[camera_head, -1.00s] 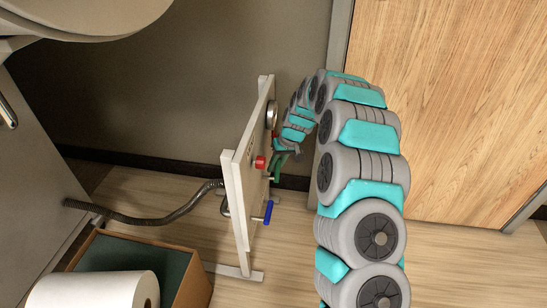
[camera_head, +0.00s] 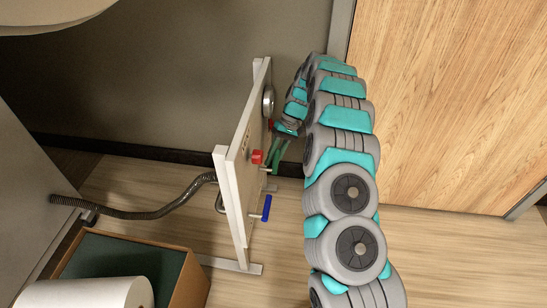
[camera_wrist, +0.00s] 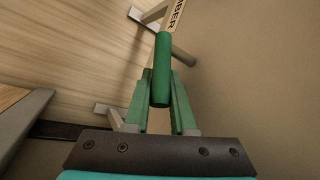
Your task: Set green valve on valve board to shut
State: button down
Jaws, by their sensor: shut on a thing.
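The white valve board (camera_head: 228,195) stands upright on feet left of my arm in the head view, seen nearly edge-on. Its green valve handle (camera_wrist: 162,60) is a long green bar running up the middle of the wrist view. My gripper (camera_wrist: 161,88) has its two green fingers on either side of the handle's near end and is shut on it. In the head view the green handle and green fingers (camera_head: 278,152) show close together beside the board, hard to tell apart. The valve's pivot is not clearly visible.
A red knob (camera_head: 257,157), a blue handle (camera_head: 267,208) and a round gauge (camera_head: 269,101) are on the board. A grey hose (camera_head: 150,211) runs left from it. A box (camera_head: 190,284) and a white roll (camera_head: 85,294) stand at lower left. A wooden door (camera_head: 450,110) is at right.

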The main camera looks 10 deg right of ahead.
jog(key=shift+w, duration=0.1)
dwell(0.3)
jog(key=c, duration=1)
grip_release()
